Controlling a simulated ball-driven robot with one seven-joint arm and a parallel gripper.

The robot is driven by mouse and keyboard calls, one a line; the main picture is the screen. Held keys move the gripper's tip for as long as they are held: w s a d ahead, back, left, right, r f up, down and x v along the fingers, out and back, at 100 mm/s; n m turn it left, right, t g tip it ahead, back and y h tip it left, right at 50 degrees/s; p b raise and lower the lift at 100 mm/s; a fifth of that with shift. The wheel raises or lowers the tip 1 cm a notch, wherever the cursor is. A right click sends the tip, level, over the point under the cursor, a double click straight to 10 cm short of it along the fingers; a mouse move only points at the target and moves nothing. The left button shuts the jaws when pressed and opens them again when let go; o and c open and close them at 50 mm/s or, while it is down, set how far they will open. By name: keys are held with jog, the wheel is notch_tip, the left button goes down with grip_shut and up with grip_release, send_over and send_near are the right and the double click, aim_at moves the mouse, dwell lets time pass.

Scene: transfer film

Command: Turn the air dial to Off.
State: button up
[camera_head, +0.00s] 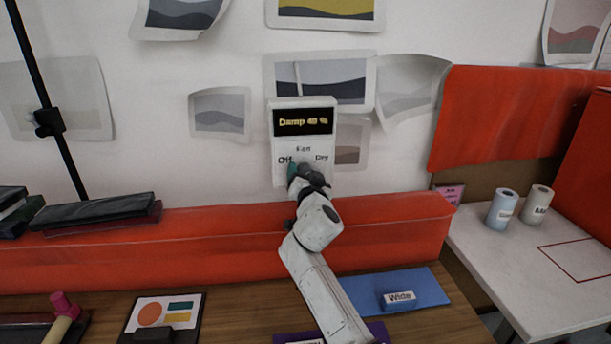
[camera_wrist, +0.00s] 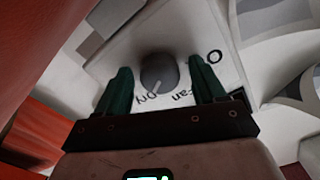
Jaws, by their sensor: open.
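The air dial (camera_wrist: 158,70) is a round dark grey knob on a white wall panel (camera_head: 285,145). In the wrist view its pale pointer line is directed toward the Dry label. The Fan label is beside Dry, and part of the Off label shows at the right. In the head view the panel has Off at left, Fan at top and Dry at right, under a dark display reading "Damp". My gripper (camera_wrist: 160,68) is open, with one green finger on each side of the dial. I cannot tell whether they touch it. In the head view my gripper (camera_head: 293,170) hides the dial.
A red padded ledge (camera_head: 150,248) runs below the panel. Loose pictures hang around it. A wooden table (camera_head: 240,305) in front holds a blue mat (camera_head: 430,290) with a "Wide" block (camera_head: 399,300). Two rolls (camera_head: 502,209) stand on a white table (camera_head: 510,265) at right.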

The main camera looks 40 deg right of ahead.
jog(key=c, duration=1.1)
jog(key=shift+o, duration=0.2)
